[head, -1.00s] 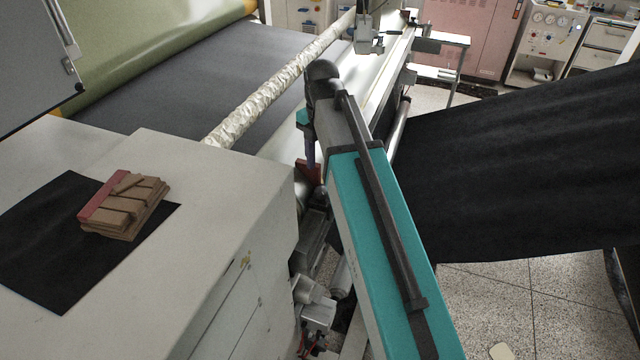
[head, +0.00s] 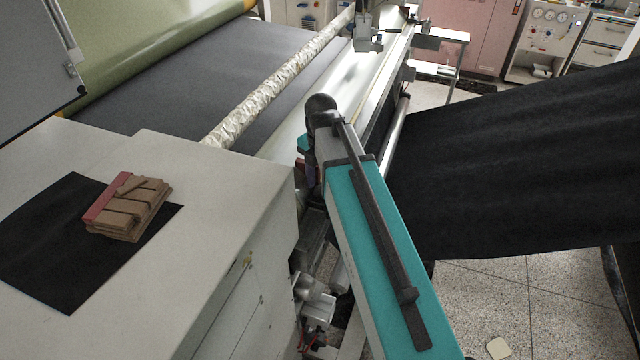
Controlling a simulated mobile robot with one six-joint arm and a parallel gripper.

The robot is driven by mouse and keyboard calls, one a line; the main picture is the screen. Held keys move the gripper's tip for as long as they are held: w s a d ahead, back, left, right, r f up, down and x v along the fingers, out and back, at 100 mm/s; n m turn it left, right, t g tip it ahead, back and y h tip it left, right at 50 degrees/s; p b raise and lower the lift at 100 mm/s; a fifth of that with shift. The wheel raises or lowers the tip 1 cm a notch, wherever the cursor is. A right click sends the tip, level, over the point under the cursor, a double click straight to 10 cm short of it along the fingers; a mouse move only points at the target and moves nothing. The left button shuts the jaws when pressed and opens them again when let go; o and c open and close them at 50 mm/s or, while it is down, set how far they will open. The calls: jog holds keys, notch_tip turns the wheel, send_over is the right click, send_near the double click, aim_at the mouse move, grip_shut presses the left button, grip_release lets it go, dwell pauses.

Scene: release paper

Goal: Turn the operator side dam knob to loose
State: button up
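I cannot make out the side dam knob for certain. A small dark red part (head: 300,168) shows at the near end of the machine, between the white cabinet and the end of my teal arm. It is partly hidden by my arm. My arm reaches forward from the bottom of the head view, and its dark wrist end is over this corner of the machine. My gripper's fingers cannot be made out behind the wrist, so I cannot tell whether they are open or touch anything.
The white cabinet (head: 225,180) stands close on the left, with a black sheet (head: 50,225) and brown blocks (head: 130,205) on top. A wrinkled pale roller (head: 275,85) runs away behind it. A wide black web (head: 510,170) hangs at right. Speckled floor (head: 490,290) shows below it.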

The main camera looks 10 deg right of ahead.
jog(key=c, duration=1.1)
jog(key=shift+o, duration=0.2)
jog(key=shift+m, duration=0.5)
jog(key=m, duration=0.7)
jog(key=shift+m, duration=0.4)
jog(key=m, duration=0.4)
jog(key=shift+p, duration=0.35)
jog(key=m, duration=0.5)
